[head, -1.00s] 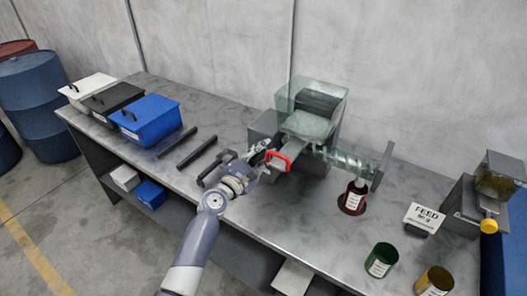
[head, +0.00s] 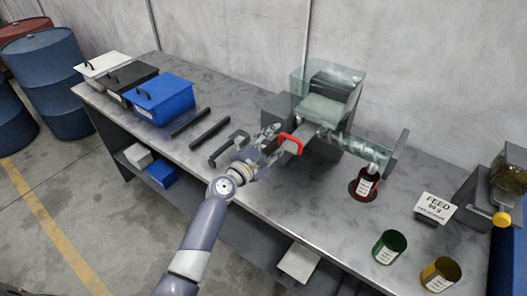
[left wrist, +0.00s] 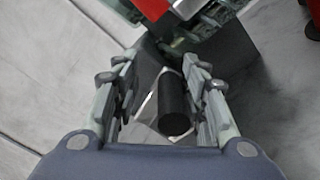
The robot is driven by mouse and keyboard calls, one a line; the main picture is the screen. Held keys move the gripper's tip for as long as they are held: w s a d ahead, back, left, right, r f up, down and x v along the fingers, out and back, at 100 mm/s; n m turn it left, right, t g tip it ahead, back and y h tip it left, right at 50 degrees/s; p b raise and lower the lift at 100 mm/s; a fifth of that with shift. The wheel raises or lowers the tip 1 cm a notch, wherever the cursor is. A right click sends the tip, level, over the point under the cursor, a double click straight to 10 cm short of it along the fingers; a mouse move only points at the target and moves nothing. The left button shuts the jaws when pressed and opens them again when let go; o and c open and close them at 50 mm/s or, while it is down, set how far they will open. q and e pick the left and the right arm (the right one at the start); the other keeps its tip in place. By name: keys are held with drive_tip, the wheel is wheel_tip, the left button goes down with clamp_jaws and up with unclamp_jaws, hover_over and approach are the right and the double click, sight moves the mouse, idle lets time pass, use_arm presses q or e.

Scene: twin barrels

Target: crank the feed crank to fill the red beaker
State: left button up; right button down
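The feed machine (head: 327,108) has a clear hopper and a clear screw tube (head: 358,148) running right. Its feed crank (head: 291,143) has a red part facing my left gripper. The red part also shows at the top of the left wrist view (left wrist: 152,8). A black cylindrical grip (left wrist: 175,108) lies between my left gripper's fingers (left wrist: 163,92), with a visible gap on each side. The left gripper (head: 272,142) is open beside the crank. The red beaker (head: 366,184) stands upright below the tube's right end. My right gripper is not in view.
A sign reading FEED (head: 435,207), a green beaker (head: 389,247) and a yellow beaker (head: 440,274) stand to the right. A dispenser with a yellow knob (head: 502,219) is at the right edge. Dark bars (head: 210,133) and a blue box (head: 160,100) lie left.

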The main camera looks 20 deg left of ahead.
sight(265, 153)
use_arm(q)
drive_tip(key=v, duration=1)
drive_tip(key=shift+s, duration=0.4)
drive_tip(key=shift+f, duration=0.2)
drive_tip(key=c, duration=0.6)
drive_tip(key=f+n+b, duration=0.1)
drive_tip(key=n+b, duration=0.1)
drive_tip(key=b, duration=0.1)
drive_tip(key=s+d+f+n+b, duration=0.1)
drive_tip(key=f+n+b, duration=0.1)
drive_tip(key=b, duration=0.1)
drive_tip(key=d+f+n+t+b, duration=0.1)
drive_tip(key=f+n+b, duration=0.1)
drive_tip(key=shift+s+f+b, duration=0.25)
drive_tip(key=shift+s+b, duration=0.1)
drive_tip(key=shift+b, duration=0.05)
clamp_jaws()
wheel_tip(265, 153, down, 5)
drive_tip(key=s+d+n+t+y+b, duration=0.1)
drive_tip(key=s+d+n+t+b, duration=0.15)
drive_tip(key=n+b, duration=0.7)
drive_tip(key=w+r+n+p, duration=0.1)
drive_tip(key=w+r+p, duration=0.4)
drive_tip(key=w, duration=0.4)
drive_tip(key=shift+w+r+g+y, duration=0.3)
drive_tip(key=shift+w+r+g, duration=0.05)
drive_tip(key=shift+w, duration=0.05)
